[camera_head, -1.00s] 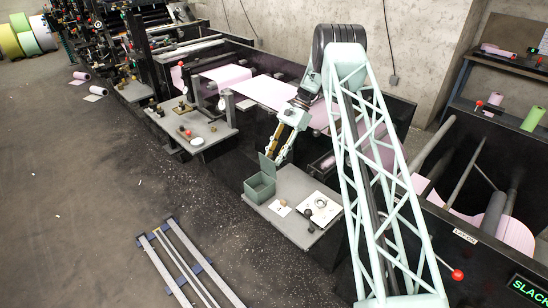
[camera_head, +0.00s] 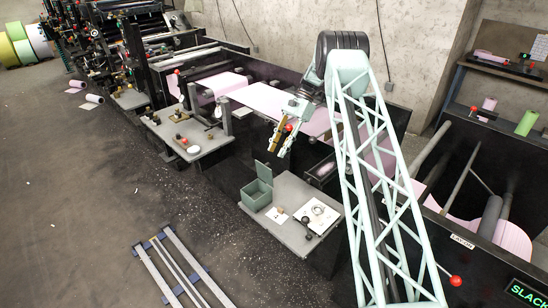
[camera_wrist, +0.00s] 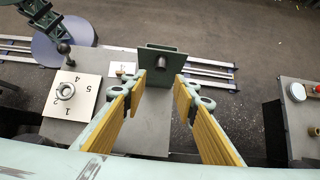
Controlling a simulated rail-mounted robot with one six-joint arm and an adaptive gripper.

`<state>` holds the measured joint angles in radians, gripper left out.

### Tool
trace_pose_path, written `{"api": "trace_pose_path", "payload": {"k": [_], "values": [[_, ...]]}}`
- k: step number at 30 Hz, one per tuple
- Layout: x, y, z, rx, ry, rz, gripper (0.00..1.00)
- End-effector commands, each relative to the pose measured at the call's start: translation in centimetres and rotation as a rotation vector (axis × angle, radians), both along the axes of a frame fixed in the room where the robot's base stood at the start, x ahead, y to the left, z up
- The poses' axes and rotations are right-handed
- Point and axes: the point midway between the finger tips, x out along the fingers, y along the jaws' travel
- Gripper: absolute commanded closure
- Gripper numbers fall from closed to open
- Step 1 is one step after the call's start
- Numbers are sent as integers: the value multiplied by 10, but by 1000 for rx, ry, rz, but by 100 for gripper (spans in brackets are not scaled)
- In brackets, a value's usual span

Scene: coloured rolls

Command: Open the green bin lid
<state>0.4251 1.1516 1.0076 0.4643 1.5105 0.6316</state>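The green bin (camera_head: 257,193) sits at the left end of a grey side table. Its lid (camera_head: 264,172) stands raised at the bin's back edge, so the bin's top is open.
The grey table (camera_head: 289,235) also bears a numbered white plate (camera_head: 318,214) with a ring, a small white card (camera_head: 277,215) and dark knobs. A second table (camera_head: 196,140) with small parts stands to the left. Metal rails (camera_head: 176,270) lie on the open floor in front.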

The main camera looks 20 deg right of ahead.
Motion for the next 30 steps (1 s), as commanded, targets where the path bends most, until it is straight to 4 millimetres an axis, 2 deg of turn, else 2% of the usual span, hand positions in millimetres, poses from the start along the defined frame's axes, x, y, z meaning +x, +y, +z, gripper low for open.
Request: {"api": "trace_pose_path", "payload": {"k": [9,23,30], "values": [[7,-22,27,1,0,0,73],[9,-26,34,0,0,0,73],[4,-26,32,-8,0,23,92]]}}
